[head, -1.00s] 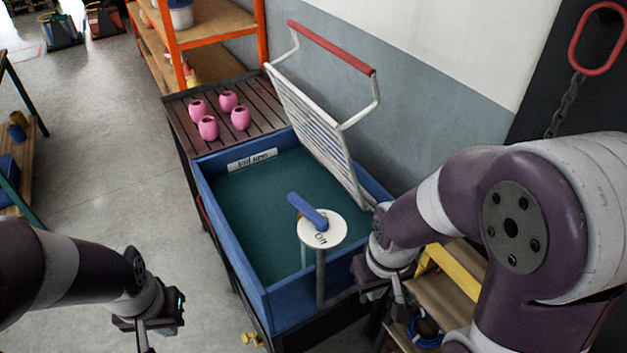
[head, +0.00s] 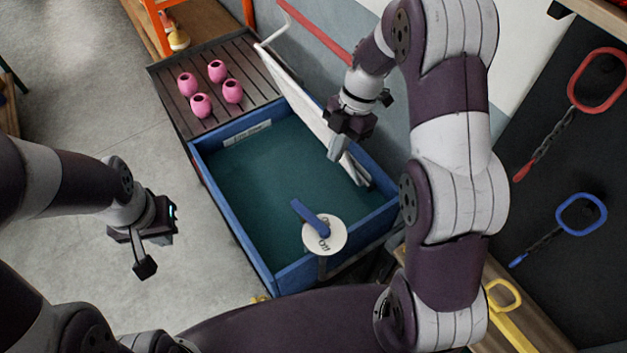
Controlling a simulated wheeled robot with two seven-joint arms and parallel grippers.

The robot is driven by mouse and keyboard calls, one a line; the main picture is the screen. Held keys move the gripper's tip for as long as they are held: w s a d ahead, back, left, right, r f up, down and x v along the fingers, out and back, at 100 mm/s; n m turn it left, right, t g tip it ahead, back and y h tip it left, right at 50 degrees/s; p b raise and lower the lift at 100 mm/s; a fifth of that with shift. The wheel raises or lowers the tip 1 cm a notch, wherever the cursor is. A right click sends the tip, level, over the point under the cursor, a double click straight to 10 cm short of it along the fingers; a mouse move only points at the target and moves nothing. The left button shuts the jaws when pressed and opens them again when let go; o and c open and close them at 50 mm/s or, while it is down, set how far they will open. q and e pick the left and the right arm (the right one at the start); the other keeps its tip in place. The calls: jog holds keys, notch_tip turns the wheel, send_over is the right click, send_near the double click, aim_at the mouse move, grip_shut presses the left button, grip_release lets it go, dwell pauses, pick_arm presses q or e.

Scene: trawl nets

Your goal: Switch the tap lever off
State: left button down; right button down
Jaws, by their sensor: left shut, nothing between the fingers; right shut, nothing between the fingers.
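The tap lever (head: 309,217) is a blue bar on a round white disc (head: 337,237) marked "Off", on a post at the near edge of the blue-rimmed basin (head: 240,245). The lever points up and to the left in the picture, away from the lettering. My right gripper (head: 335,153) is shut and empty, above the right part of the basin near the white rack, apart from the lever. My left gripper (head: 145,268) is shut and empty over the floor to the left of the basin.
Several pink pots (head: 201,105) stand on the dark slatted board (head: 180,123) behind the basin. Red (head: 598,79) and blue (head: 581,214) ring handles hang at the right.

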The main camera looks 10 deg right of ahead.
aim_at(310, 218)
jog(key=s+a+f+b, duration=0.1)
jog(key=s+a+f, duration=0.2)
jog(key=a+f, duration=0.3)
jog(key=x, duration=0.3)
jog(key=shift+d+f, duration=0.2)
jog(key=shift+d, duration=0.05)
jog(key=shift+f, duration=0.1)
